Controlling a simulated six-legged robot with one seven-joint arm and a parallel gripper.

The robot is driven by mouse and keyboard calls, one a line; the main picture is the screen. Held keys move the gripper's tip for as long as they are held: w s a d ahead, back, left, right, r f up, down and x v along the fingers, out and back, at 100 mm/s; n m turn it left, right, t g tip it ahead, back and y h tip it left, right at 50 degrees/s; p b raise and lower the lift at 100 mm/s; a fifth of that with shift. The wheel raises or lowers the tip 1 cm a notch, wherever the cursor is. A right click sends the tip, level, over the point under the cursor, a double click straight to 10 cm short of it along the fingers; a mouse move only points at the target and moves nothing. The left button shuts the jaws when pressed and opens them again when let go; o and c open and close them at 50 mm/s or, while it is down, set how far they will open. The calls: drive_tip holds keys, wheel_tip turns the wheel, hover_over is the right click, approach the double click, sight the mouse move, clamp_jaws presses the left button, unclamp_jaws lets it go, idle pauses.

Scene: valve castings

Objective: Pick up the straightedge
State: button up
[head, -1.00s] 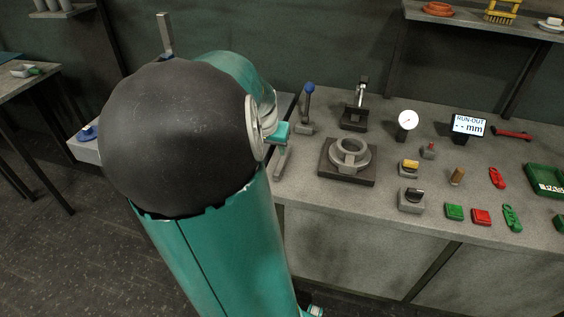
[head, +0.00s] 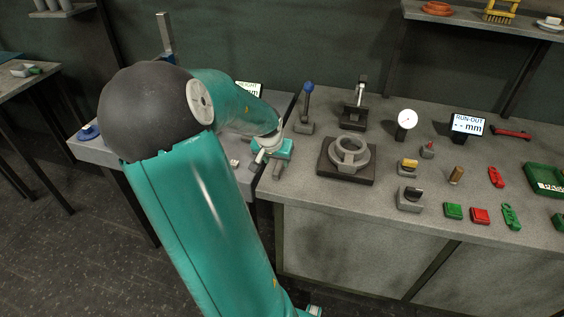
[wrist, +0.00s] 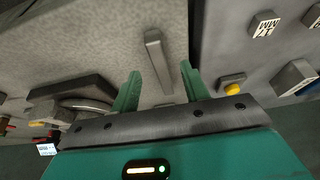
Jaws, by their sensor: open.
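The straightedge is a plain grey bar (wrist: 157,58) lying on the light grey bench top in the wrist view. My gripper (wrist: 160,72) is open, its two teal fingers on either side of the bar's line. The bar shows between them and runs from beyond the tips back toward the palm; I see no contact. In the head view, my gripper (head: 271,148) is over the bench's left end. A short end of the straightedge (head: 279,169) shows below it; the rest is hidden by my gripper.
A dark fixture with a grey ring (head: 348,156) is just right of my gripper. A blue-topped post (head: 306,105) stands behind it. A dial gauge (head: 406,121) and several small blocks are farther right. A lower grey table (head: 100,150) adjoins on the left.

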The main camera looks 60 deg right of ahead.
sight(279, 166)
drive_tip(key=x, duration=0.5)
drive_tip(key=shift+s, duration=0.1)
drive_tip(key=shift+c, duration=0.4)
drive_tip(key=shift+d+r, duration=0.1)
clamp_jaws()
